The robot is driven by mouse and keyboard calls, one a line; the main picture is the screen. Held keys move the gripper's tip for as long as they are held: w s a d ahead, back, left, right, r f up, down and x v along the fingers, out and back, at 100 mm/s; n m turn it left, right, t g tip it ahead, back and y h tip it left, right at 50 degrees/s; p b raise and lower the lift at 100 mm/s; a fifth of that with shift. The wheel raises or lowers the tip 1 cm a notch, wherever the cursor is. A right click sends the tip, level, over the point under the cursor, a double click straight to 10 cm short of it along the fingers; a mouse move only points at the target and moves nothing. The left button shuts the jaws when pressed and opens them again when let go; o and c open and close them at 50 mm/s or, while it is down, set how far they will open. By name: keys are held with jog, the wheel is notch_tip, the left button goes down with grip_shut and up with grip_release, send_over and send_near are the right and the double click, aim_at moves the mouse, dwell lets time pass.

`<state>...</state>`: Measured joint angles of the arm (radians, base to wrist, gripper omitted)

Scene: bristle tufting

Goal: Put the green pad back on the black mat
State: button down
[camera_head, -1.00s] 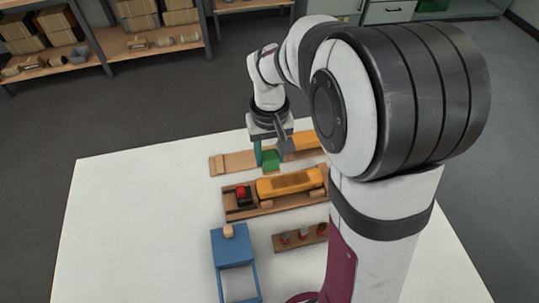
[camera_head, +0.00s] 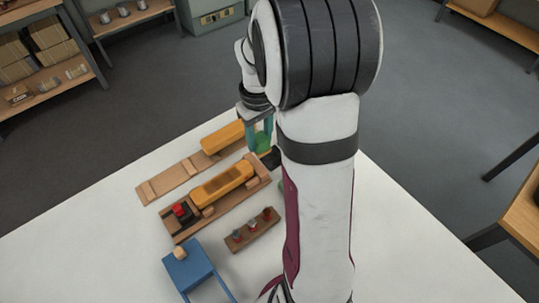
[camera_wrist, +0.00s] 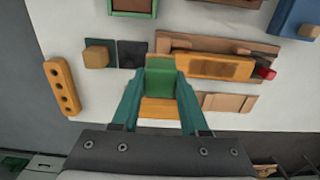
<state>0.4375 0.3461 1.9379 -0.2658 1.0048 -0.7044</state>
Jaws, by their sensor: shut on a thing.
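My gripper (camera_head: 259,136) is shut on the green pad (camera_head: 263,141) and holds it above the table. In the wrist view the green pad (camera_wrist: 160,80) sits between the two teal fingers (camera_wrist: 159,100). The black mat (camera_wrist: 132,54) lies flat on the table, just up and left of the pad in that view, with no object seen on it. In the head view the mat (camera_head: 270,158) shows just below the pad, partly hidden by my arm. The gap between pad and table cannot be told.
An orange bar (camera_head: 222,137) lies on a wooden board at the back. Another orange bar (camera_head: 222,186) sits in a wooden fixture with a red button (camera_head: 180,210). A tan block (camera_wrist: 96,57) stands left of the mat, and a holed yellow bar (camera_wrist: 62,86) lies farther left.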

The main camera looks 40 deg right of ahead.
jog(key=s+d+f, duration=0.1)
jog(key=s+d, duration=0.6)
jog(key=d, duration=0.4)
jog(key=w+a+f, duration=0.1)
jog(key=w+f, duration=0.1)
jog(key=w, duration=0.1)
jog(key=w+a+f, duration=0.2)
jog(key=w, duration=0.1)
jog(key=w+a+f, duration=0.1)
jog(key=w+f, duration=0.2)
jog(key=shift+w+a+f, duration=0.1)
jog(key=shift+w+a, duration=0.25)
jog(key=shift+w, duration=0.05)
notch_tip(320, 180, down, 4)
jog(key=shift+w+f, duration=0.1)
jog(key=shift+w, duration=0.05)
jog(key=shift+f, duration=0.1)
jog(key=shift+c, duration=2.1)
grip_release()
